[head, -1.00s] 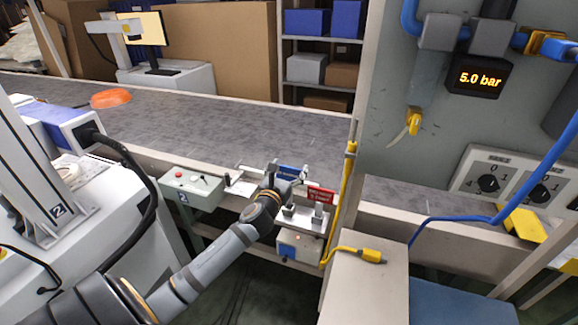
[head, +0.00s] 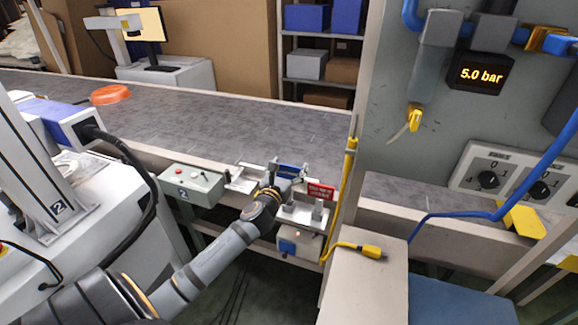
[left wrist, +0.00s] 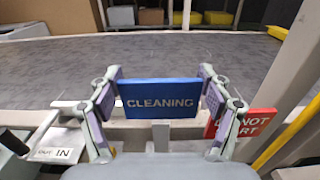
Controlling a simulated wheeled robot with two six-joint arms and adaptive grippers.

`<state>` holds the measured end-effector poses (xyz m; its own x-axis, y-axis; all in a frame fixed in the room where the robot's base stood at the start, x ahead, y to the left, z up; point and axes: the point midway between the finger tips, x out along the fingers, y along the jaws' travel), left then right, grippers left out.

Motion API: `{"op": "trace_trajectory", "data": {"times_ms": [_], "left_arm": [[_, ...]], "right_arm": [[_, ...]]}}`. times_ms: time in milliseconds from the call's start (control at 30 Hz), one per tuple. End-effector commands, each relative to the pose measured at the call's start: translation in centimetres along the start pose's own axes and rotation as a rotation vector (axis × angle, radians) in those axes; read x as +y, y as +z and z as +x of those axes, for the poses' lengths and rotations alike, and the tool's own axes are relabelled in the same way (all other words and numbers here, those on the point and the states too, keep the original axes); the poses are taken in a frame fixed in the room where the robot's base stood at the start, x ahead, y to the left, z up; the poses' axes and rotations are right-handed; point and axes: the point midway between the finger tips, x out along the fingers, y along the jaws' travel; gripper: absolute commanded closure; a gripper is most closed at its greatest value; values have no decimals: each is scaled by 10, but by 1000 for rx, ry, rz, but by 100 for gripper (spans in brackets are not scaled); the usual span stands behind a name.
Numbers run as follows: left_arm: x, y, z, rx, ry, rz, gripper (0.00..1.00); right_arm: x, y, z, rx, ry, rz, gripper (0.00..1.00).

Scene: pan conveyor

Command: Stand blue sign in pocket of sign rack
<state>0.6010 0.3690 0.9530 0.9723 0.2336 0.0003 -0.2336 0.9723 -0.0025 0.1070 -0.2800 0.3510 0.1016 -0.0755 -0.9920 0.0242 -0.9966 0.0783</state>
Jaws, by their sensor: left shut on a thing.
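My left gripper (left wrist: 161,92) is shut on the blue sign (left wrist: 160,84), which reads CLEANING. Its fingers grip the sign at its left and right ends, and the sign looks upright and level. In the head view, the gripper (head: 288,177) and the blue sign (head: 289,168) are above the pale rack (head: 301,217), just left of a red sign (head: 321,190). The red sign (left wrist: 264,117) is partly hidden behind the right finger in the left wrist view. A grey upright shows below the blue sign; I cannot tell whether they touch. My right gripper is not in view.
A control box (head: 192,186) with buttons is left of the rack. The wide grey conveyor (head: 200,115) lies behind, largely clear. A yellow pole (head: 348,175) and grey cabinet panel stand close on the right. An IN/OUT plate (left wrist: 62,153) is at lower left.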

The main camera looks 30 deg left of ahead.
Motion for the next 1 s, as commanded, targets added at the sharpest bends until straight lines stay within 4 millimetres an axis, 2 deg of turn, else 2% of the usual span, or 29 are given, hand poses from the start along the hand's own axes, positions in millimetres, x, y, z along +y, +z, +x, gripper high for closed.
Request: {"op": "trace_trajectory", "data": {"times_ms": [1000], "left_arm": [[0,0,0,0,0,1,72]], "right_arm": [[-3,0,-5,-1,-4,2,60]]}}
